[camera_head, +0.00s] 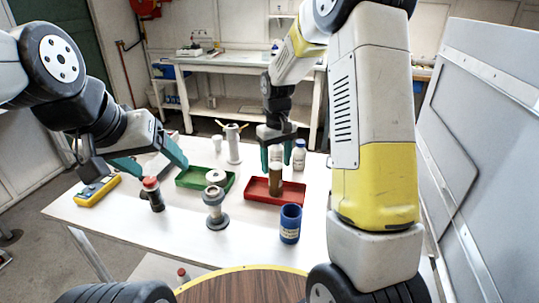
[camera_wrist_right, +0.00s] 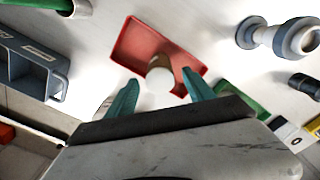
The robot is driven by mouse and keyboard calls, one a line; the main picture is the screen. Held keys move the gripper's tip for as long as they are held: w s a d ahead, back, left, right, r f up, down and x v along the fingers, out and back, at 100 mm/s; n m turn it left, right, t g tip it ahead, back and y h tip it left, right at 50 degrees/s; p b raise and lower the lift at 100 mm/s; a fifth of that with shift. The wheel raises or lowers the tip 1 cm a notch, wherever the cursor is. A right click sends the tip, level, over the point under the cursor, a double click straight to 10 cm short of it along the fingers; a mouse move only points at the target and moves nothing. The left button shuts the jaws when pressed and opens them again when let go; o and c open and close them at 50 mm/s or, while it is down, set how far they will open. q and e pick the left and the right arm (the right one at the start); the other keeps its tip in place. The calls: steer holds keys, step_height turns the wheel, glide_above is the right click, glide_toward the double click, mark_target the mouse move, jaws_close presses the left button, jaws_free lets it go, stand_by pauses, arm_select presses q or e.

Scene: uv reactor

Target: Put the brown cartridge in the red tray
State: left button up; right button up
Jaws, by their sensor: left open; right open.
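The brown cartridge (camera_head: 275,181) stands upright inside the red tray (camera_head: 290,199) in the head view. In the right wrist view the cartridge (camera_wrist_right: 178,72) shows a pale round end, close to one edge of the red tray (camera_wrist_right: 135,45). My right gripper (camera_head: 276,158) is open just above the cartridge, with its green fingers apart on either side of its top. In the right wrist view the fingers look clear of the cartridge. My left gripper (camera_head: 150,160) is open and empty over the table's left side.
A green tray (camera_head: 187,183) with a pale ring lies left of the red tray. White bottles (camera_head: 299,154) stand behind. A yellow meter (camera_head: 97,191) lies far left.

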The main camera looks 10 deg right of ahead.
step_height(320, 180, up, 11)
steer(key=s+d+r+m+t+y, duration=0.1)
steer(key=s+d+r+m+t, duration=0.15)
steer(key=s+r, duration=0.75)
steer(key=s+f+m+t+y, duration=0.1)
steer(key=s+f+t, duration=0.1)
steer(key=s, duration=1.1)
steer(key=shift+s+a+f+t, duration=0.15)
steer(key=shift+s+f+t, duration=0.2)
steer(key=shift+t, duration=0.5)
